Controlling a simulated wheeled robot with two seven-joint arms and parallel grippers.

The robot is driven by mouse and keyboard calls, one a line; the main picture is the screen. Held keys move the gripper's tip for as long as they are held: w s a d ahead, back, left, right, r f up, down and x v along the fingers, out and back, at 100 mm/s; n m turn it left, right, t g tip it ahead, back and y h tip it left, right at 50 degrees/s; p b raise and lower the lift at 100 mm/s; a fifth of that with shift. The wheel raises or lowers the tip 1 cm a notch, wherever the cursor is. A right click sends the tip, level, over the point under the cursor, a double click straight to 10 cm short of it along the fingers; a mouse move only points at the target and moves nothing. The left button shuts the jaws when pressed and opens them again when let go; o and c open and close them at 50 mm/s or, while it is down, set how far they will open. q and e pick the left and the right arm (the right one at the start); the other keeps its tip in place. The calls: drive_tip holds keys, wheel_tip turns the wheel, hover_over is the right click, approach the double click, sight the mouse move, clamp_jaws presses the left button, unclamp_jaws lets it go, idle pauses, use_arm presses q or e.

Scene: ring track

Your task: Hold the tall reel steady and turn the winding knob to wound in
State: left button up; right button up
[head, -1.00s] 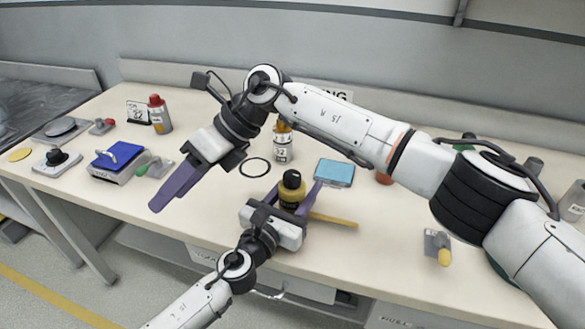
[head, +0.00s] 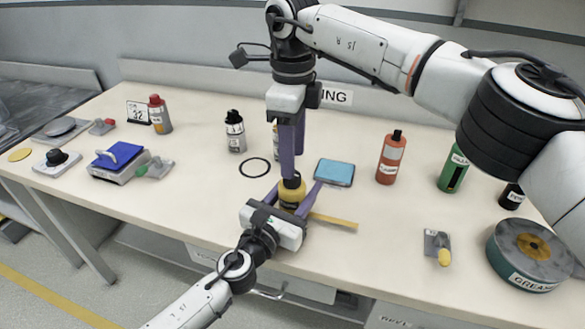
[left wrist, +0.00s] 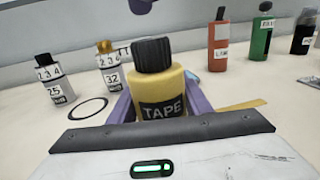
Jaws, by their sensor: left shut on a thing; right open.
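The tall reel (head: 291,196) is a yellow, upright, bottle-shaped body marked TAPE with a ribbed black knob (left wrist: 153,54) on top. My left gripper (head: 294,204) is shut around its body, one purple finger on each side; the reel also shows in the left wrist view (left wrist: 160,92). My right gripper (head: 291,172) points down from above, its fingertips just over the knob in the head view and overlapping, so the gap hardly shows. In the left wrist view, a purple fingertip of it is at the top edge, apart from the knob.
A black ring (head: 255,167), a blue-topped block (head: 335,173) and a yellow strip (head: 333,221) lie near the reel. Bottles (head: 235,132) stand behind. An orange bottle (head: 391,158), a green bottle (head: 453,172) and a round grease tin (head: 527,255) are to the right.

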drive_tip(key=shift+f, duration=2.25)
drive_tip(key=shift+c, duration=0.2)
drive_tip(key=c, duration=1)
